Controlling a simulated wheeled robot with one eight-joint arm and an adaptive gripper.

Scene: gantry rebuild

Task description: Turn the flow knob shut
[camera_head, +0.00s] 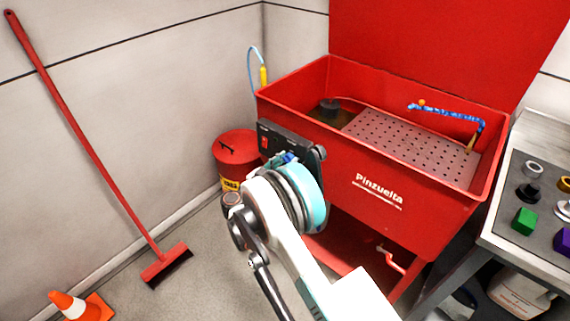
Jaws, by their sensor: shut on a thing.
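A red parts washer (384,190) marked "Pinzuelta" stands at the centre right with its lid up. A black control panel (291,139) with a red switch (264,142) is on its front left. My gripper (290,158) is at this panel, mostly hidden behind my own wrist. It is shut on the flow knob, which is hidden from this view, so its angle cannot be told. A dark rounded part shows just right of my gripper; I cannot tell what it is.
A red bin (236,153) stands left of the washer. A red broom (95,165) leans on the wall, with an orange cone (80,305) near it. A metal bench (545,130) with coloured pieces is at the right. Open floor lies left of my arm.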

